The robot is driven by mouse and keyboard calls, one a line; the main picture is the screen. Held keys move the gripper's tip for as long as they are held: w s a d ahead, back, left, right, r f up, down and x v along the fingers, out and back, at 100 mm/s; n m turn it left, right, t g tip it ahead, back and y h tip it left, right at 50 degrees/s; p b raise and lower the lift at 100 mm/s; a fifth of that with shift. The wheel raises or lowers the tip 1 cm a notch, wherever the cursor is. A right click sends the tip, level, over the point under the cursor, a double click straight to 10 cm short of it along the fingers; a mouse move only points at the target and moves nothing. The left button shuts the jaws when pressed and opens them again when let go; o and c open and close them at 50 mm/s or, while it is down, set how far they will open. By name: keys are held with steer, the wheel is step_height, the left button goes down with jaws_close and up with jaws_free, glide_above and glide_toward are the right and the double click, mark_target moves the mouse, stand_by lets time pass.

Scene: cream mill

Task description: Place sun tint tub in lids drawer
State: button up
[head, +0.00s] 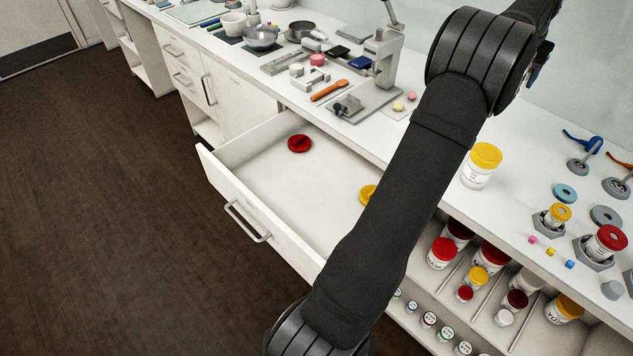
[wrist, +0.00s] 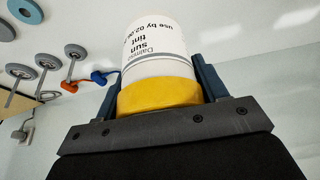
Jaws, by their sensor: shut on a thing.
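In the wrist view my gripper (wrist: 158,72) is shut on the sun tint tub (wrist: 155,45), a white tub with a yellow lid. Its two dark blue fingers press its sides, with the lid nearest the palm. The label words "sun tint" can be read. In the head view the gripper and held tub cannot be made out clearly; my arm crosses the picture and its end is at the top right. The lids drawer (head: 222,178) is pulled open at the centre left. A red lid (head: 299,144) and a partly hidden yellow lid (head: 367,193) lie in it.
Another yellow-lidded white tub (head: 480,167) stands on the counter right of my arm. A grey stand (head: 384,50) and an orange-handled tool (head: 329,90) are behind the drawer. Several tubs (head: 442,253) fill the shelf at lower right. Much of the drawer floor is bare.

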steer(key=w+a+n, duration=0.3)
steer(key=w+a, duration=0.1)
steer(key=a, duration=0.7)
steer(key=n+t+y, duration=0.2)
steer(key=n+y, duration=0.2)
steer(key=n, duration=0.4)
glide_above(282, 169)
step_height(282, 169, down, 30)
steer(key=shift+w+f, duration=0.1)
steer(key=shift+f, duration=1.8)
steer(key=shift+f, duration=0.1)
